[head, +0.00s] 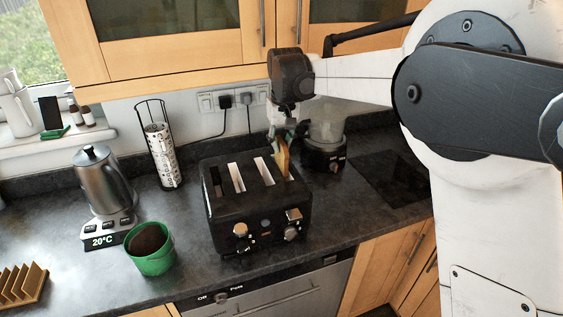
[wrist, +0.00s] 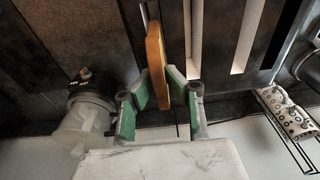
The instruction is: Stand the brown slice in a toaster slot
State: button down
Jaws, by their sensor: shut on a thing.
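The brown slice (head: 283,158) is upright on edge, held by my gripper (head: 279,139) at the right end of the black toaster (head: 262,212). In the wrist view the slice (wrist: 156,66) stands between the green-padded fingers of my gripper (wrist: 160,101), roughly parallel to the pale slots. It lines up with the rightmost slot in the head view; I cannot tell whether its lower edge is inside. Two pale slots and a darker one lie to its left in the head view. The toaster's top (wrist: 219,50) also shows in the wrist view.
A blender-like appliance (head: 325,150) stands close right of the toaster. A cup rack (head: 163,153), kettle (head: 101,182), green pot (head: 149,249) and wooden rack (head: 22,286) are to the left. Wall cupboards (head: 180,70) hang above. Counter in front of the toaster is clear.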

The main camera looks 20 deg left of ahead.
aim_at(281, 159)
jog(key=shift+f+p, duration=0.4)
jog(key=shift+f, duration=2.25)
jog(key=shift+f, duration=0.1)
jog(key=c, duration=1.8)
grip_release()
jog(key=shift+o, duration=0.2)
jog(key=r, duration=0.4)
jog(key=r+b, duration=0.1)
jog(key=r, duration=0.3)
jog(key=s+d+r, duration=0.1)
jog(key=r, duration=0.3)
jog(key=shift+r, duration=0.1)
